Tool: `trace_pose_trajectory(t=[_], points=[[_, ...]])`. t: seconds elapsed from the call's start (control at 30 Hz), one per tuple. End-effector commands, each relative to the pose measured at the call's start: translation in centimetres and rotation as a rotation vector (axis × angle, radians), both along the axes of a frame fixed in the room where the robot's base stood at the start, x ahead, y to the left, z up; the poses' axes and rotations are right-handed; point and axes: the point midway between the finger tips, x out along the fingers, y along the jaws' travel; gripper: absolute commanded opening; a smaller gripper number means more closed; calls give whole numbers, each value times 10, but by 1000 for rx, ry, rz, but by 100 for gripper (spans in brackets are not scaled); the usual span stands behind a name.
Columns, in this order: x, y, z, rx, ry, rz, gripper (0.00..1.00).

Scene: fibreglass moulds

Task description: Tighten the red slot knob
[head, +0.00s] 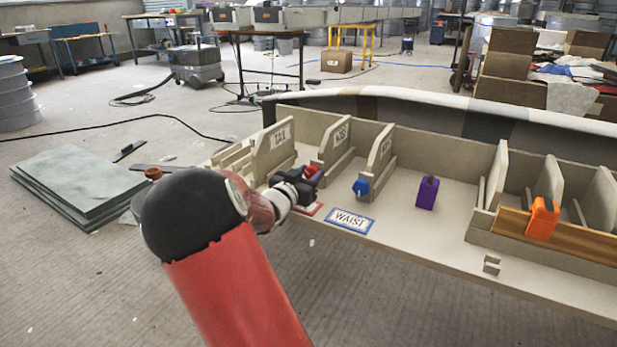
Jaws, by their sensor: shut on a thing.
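The red slot knob (312,171) shows as a small red piece at the foot of the partitions on the left side of the pale mould. My gripper (304,181) reaches in from the lower left, over the mould's near edge. Its dark jaws are shut on the red knob and cover most of it. The knob's slot and its fit against the partition are hidden behind the jaws.
A blue knob (361,188) sits right of my gripper at another partition. A purple block (427,193) stands further right, and an orange piece (542,218) at the right compartments. A "WAIST" label (350,221) lies near the front edge. The mould floor between purple and orange is clear.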

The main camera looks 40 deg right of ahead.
Motion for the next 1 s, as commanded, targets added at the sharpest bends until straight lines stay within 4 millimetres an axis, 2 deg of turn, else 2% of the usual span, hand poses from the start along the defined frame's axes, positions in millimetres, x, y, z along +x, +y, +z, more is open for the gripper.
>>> trace_pose_trajectory(t=[0.6,1.0], points=[[-3,-1,-1,192,-462,0,14],[-3,-1,-2,256,-614,0,14]])
